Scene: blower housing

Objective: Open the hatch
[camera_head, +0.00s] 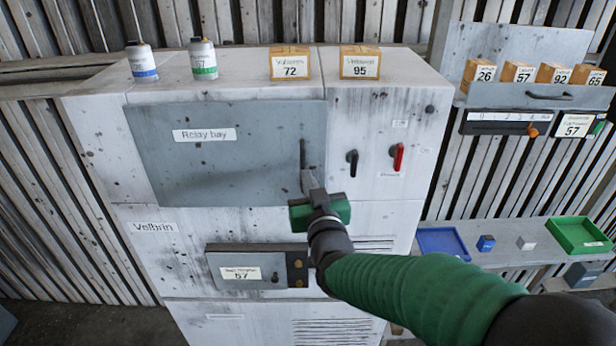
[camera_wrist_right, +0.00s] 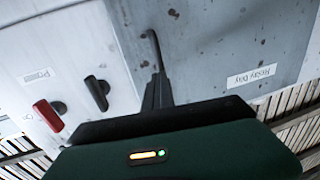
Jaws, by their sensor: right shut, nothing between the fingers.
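The hatch (camera_head: 225,165) is a grey panel labelled "Relay bay" on the upper front of the white cabinet, and it looks closed. It also shows in the right wrist view (camera_wrist_right: 215,50). Its thin dark vertical handle (camera_head: 302,155) is at the panel's right edge. My right gripper (camera_head: 307,178) is shut and empty, with its fingertips at the lower end of the handle. In the right wrist view the handle (camera_wrist_right: 154,50) rises just beyond the fingers (camera_wrist_right: 157,85); I cannot tell whether they touch it. My left gripper is not in view.
A black knob (camera_head: 352,160) and a red knob (camera_head: 397,157) sit right of the hatch. A grey drawer box (camera_head: 235,268) juts out below. Canisters (camera_head: 203,60) and small boxes (camera_head: 290,62) stand on top. A shelf with trays (camera_head: 445,242) is at right.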

